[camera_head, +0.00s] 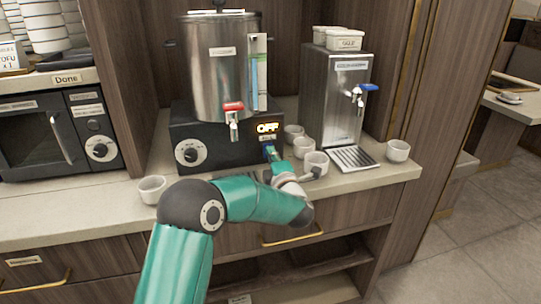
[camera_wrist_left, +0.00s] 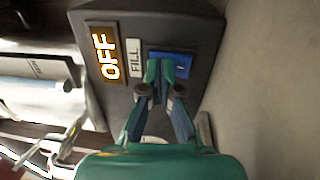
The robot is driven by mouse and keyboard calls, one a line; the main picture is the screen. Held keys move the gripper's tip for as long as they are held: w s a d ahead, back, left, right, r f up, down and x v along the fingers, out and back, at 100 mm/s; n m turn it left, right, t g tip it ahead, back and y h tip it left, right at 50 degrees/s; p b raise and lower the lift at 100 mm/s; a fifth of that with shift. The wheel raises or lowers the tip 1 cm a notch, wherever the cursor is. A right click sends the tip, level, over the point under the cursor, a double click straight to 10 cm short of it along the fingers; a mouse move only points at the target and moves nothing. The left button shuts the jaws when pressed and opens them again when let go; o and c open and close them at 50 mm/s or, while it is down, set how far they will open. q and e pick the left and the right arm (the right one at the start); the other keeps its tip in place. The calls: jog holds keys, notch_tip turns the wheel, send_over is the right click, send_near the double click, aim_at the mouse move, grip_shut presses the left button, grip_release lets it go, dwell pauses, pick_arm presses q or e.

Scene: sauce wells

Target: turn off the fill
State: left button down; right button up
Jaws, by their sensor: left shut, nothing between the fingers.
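The steel boiler (camera_head: 213,70) stands on a black base (camera_head: 215,142) on the counter. A lit sign on the base reads OFF (camera_head: 267,127). In the left wrist view the OFF sign (camera_wrist_left: 106,57) sits beside a FILL label (camera_wrist_left: 134,58) and a blue switch (camera_wrist_left: 180,66). My left gripper (camera_head: 270,153) is at the front of the base, just below the sign. In the left wrist view its shut, empty fingertips (camera_wrist_left: 160,72) are at the blue switch and partly cover it; whether they touch it I cannot tell. My right gripper is not in view.
Several white cups stand close around my left gripper, one (camera_head: 316,163) just right of it. Another cup (camera_head: 152,189) is at the counter's left front edge. A steel dispenser (camera_head: 337,95) stands at right, a black microwave (camera_head: 58,138) at left.

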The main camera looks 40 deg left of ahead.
pick_arm(q)
jog(key=v, duration=0.1)
jog(key=b+v, duration=0.1)
jog(key=v, duration=0.1)
jog(key=b+v, duration=0.1)
jog(key=shift+d+r, duration=0.2)
jog(key=shift+r, duration=0.15)
jog(key=s+d+r, duration=0.1)
jog(key=s+d, duration=0.5)
jog(key=d, duration=0.1)
jog(key=shift+r+b, duration=0.2)
jog(key=shift+b, duration=0.2)
